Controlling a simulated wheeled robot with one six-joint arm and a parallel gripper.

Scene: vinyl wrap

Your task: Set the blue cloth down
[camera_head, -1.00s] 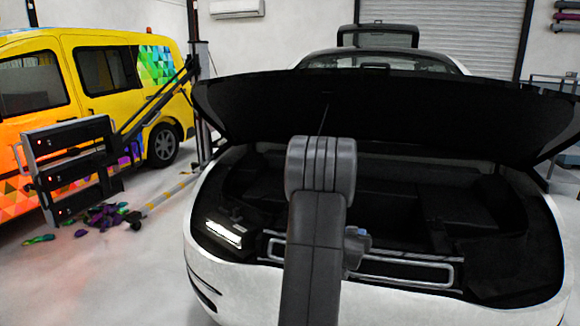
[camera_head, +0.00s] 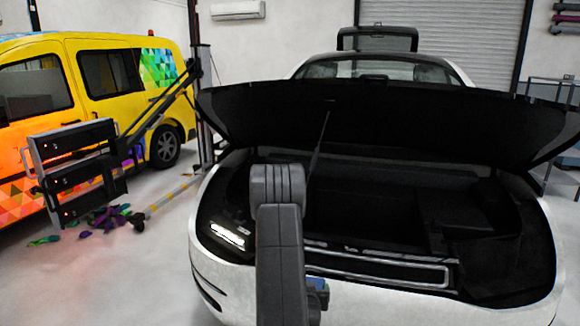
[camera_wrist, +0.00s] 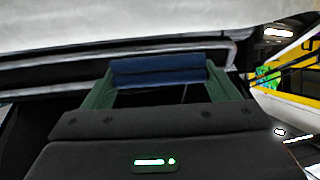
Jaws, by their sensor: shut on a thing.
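The blue cloth (camera_wrist: 150,77) shows in the wrist view as a dark blue folded or rolled band. It lies across the gap between the green fingers of my gripper (camera_wrist: 160,68), which is shut on it. In the head view my grey arm hides most of the gripper. A small blue patch (camera_head: 318,285) shows beside the arm, in front of the car's front edge; I cannot tell whether it is the cloth. No contact between the cloth and any surface can be made out.
A white car (camera_head: 390,305) stands ahead with its black lid (camera_head: 400,125) raised over an open front compartment (camera_head: 365,205). A lamp stand (camera_head: 78,170) and a yellow van (camera_head: 110,90) are at left. Several coloured pieces (camera_head: 108,217) lie on the floor, which is clear nearer me.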

